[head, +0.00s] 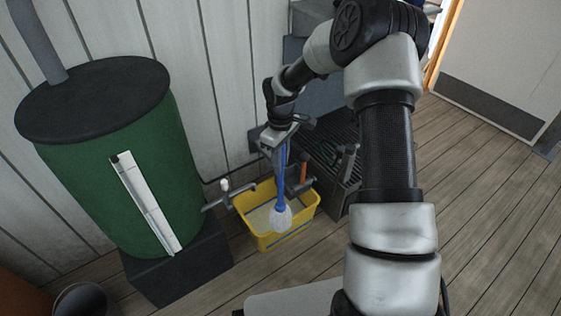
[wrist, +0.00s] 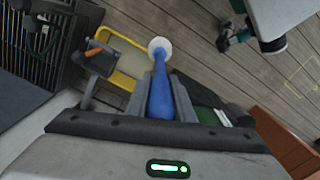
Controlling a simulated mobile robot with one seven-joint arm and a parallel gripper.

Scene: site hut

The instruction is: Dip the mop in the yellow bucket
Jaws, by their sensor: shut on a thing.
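My gripper (head: 281,137) is shut on the blue handle of the mop (head: 282,178). The mop hangs down with its white head (head: 281,218) at the lower end. In the head view the white head overlaps the near side of the yellow bucket (head: 303,223); I cannot tell whether it is inside or in front of it. In the wrist view the blue handle (wrist: 160,98) runs between the fingers (wrist: 163,95), and the white head shows beyond, beside the yellow bucket's rim (wrist: 127,49). Pale contents show in the bucket.
A green barrel (head: 112,165) with a black lid stands at the left on a dark block (head: 185,268). A tap (head: 224,187) reaches toward the bucket's left side. A dark slatted crate (head: 330,150) stands right behind the bucket. Plank floor is free at the right.

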